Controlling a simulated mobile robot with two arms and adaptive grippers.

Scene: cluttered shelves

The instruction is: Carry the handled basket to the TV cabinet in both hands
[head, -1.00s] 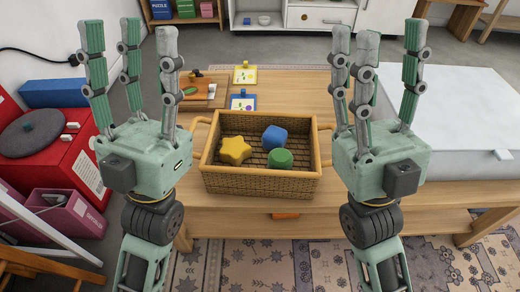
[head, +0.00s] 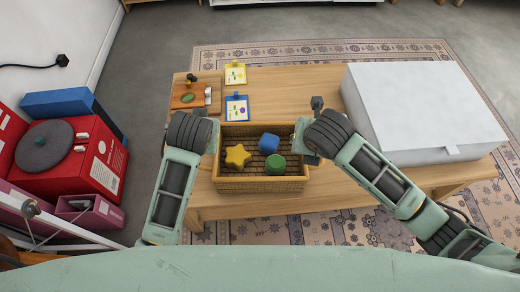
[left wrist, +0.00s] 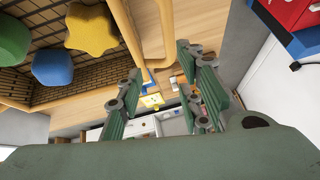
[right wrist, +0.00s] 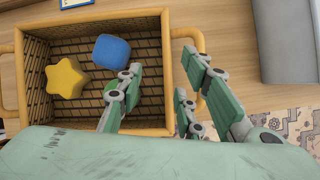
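The handled basket (head: 262,185), woven tan, stands upright on the wooden table and holds a yellow star (head: 237,156), a blue block (head: 269,143) and a green block (head: 275,164). My left gripper (left wrist: 162,100) is open at its left handle (left wrist: 165,35); the fingers lie either side of the handle in the left wrist view. My right gripper (right wrist: 160,95) is open at the right handle (right wrist: 198,50), with one finger over the basket's inside. Contact with the handles cannot be told. The TV cabinet's white lower edge (head: 290,2) shows at the top of the head view.
A large white box (head: 420,110) fills the table's right side. A cutting board (head: 190,97) and two small cards (head: 236,108) lie behind the basket at left. A red record player (head: 75,150) stands left of the table. Grey floor (head: 270,28) is clear beyond.

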